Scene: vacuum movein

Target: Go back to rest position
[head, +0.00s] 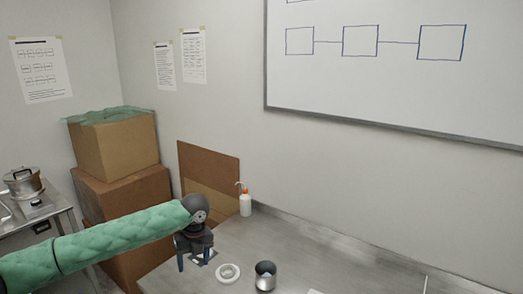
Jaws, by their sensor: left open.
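My left arm comes in from the left in a green padded sleeve. Its dark left gripper (196,262) hangs over the left part of the metal table (340,262), fingers pointing down and apart, with nothing seen between them. A white ring (228,273) lies on the table just right of the gripper, apart from it. A dark metal cup (265,277) stands right of the ring. My right gripper is not in view.
A white bottle (245,203) stands at the table's back edge. Stacked cardboard boxes (115,145) are behind my arm. A pot (22,183) sits on a side table at the far left. A whiteboard (400,75) hangs on the wall. The table's right part looks mostly clear.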

